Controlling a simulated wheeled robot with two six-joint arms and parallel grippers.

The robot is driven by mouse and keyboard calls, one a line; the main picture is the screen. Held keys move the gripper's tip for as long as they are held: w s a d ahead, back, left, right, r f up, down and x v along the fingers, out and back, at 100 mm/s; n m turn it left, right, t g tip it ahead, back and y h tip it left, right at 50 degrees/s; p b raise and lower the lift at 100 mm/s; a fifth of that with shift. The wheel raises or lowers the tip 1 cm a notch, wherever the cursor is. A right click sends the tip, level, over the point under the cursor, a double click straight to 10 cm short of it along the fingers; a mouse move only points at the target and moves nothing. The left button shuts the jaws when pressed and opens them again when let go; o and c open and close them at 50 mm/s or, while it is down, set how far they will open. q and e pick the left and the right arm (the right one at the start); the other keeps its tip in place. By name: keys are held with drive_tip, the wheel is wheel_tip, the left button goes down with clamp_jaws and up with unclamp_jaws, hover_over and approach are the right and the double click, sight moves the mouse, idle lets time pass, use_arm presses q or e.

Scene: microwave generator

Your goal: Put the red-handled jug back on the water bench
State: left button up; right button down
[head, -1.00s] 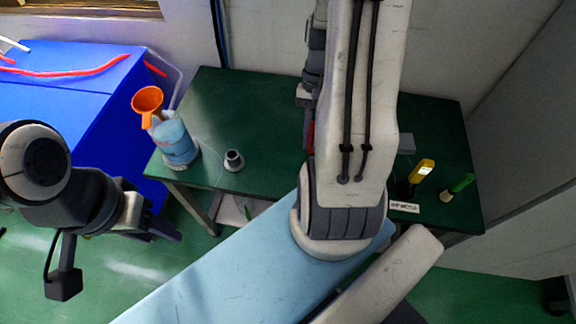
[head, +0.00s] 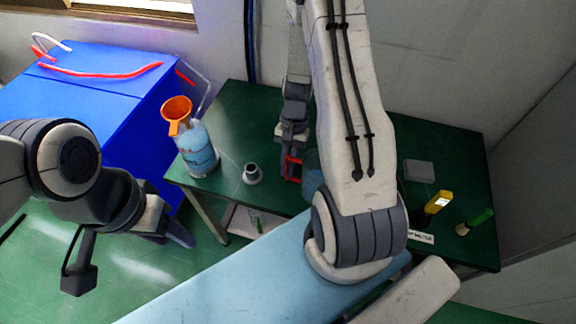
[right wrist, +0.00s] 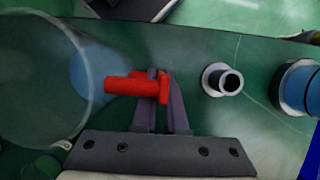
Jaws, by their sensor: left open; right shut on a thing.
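The jug is clear and bluish with a red handle (head: 293,168). In the head view my right arm covers much of it, and part of its body (head: 311,186) shows beside the arm. In the right wrist view the clear body (right wrist: 45,85) fills the left side. My right gripper (head: 291,152) is shut on the red handle, its two fingers (right wrist: 160,100) across the grip. The jug is at the green water bench (head: 235,115); I cannot tell whether its base touches the top. My left gripper (head: 178,234) is open and empty, left of the bench.
A bottle (head: 198,152) with an orange funnel (head: 177,112) stands at the bench's left end, near a small grey fitting (head: 252,173). A grey box (head: 418,171), yellow meter (head: 437,203) and green-handled tool (head: 477,219) lie right. A blue cabinet (head: 110,90) stands left.

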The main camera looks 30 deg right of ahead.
drive_tip(key=shift+f, duration=0.15)
drive_tip(key=c, duration=1.4)
unclamp_jaws()
drive_tip(key=shift+f, duration=0.1)
drive_tip(key=o, duration=0.4)
drive_tip(key=shift+o, duration=0.2)
